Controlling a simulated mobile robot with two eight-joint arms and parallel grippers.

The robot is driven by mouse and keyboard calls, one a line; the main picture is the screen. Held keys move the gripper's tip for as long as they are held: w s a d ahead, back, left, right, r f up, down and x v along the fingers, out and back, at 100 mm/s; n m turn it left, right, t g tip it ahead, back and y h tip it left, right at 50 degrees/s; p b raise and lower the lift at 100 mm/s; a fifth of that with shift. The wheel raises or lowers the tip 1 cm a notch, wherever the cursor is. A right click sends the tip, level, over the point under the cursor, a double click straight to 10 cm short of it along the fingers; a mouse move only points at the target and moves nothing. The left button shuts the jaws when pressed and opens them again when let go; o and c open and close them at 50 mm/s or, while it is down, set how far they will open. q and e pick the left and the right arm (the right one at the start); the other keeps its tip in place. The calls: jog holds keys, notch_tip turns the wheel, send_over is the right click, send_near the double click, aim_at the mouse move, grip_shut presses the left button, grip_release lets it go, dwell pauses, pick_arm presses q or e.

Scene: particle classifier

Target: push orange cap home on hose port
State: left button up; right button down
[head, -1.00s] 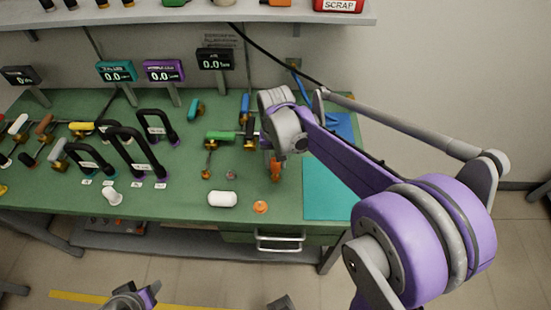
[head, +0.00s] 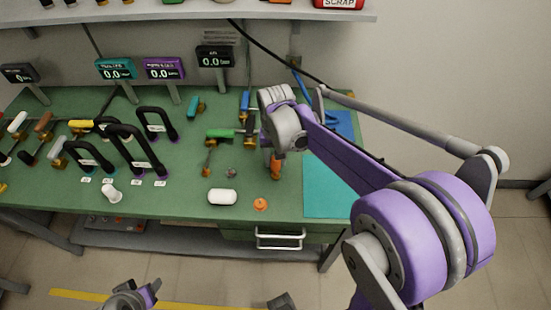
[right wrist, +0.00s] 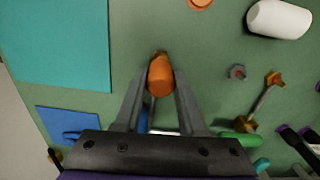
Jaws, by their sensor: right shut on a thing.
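My right gripper (right wrist: 160,84) points down over the green bench top, its two fingers shut on an orange cap-like piece (right wrist: 160,75). The orange piece also shows in the head view (head: 275,170), under the right wrist. A small brass-coloured end (right wrist: 161,54) shows just beyond it; I cannot tell whether the cap is fully seated on it. A flat orange disc (head: 260,204) lies apart near the bench's front edge. A part of my left arm shows at the bottom of the head view, without clear jaws.
A white cylinder (head: 222,197) lies left of the disc. A small grey ring (head: 230,172) and a green-handled valve (head: 220,135) are left of the gripper. A teal mat (head: 330,200) is at right. Black handles (head: 135,150) stand at left, with displays behind.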

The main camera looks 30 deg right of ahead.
aim_at(276, 167)
jog(key=shift+f+b, duration=1.25)
jog(key=shift+f, duration=0.6)
jog(key=shift+c, duration=2.1)
grip_release()
jog(key=shift+r, duration=0.1)
notch_tip(276, 167, up, 11)
jog(key=shift+f+p, duration=0.1)
jog(key=shift+p, duration=0.55)
jog(key=s+a+f+n+t+p, duration=0.1)
jog(key=s+a+n+t+p, duration=0.1)
jog(key=s, duration=0.5)
jog(key=s+a+f+n+t+p, duration=0.2)
jog(key=s+a, duration=0.3)
jog(key=s, duration=0.3)
jog(key=shift+s+f+n+t+p, duration=0.15)
jog(key=shift+s+n+t+p, duration=0.15)
jog(key=shift+n+t, duration=0.45)
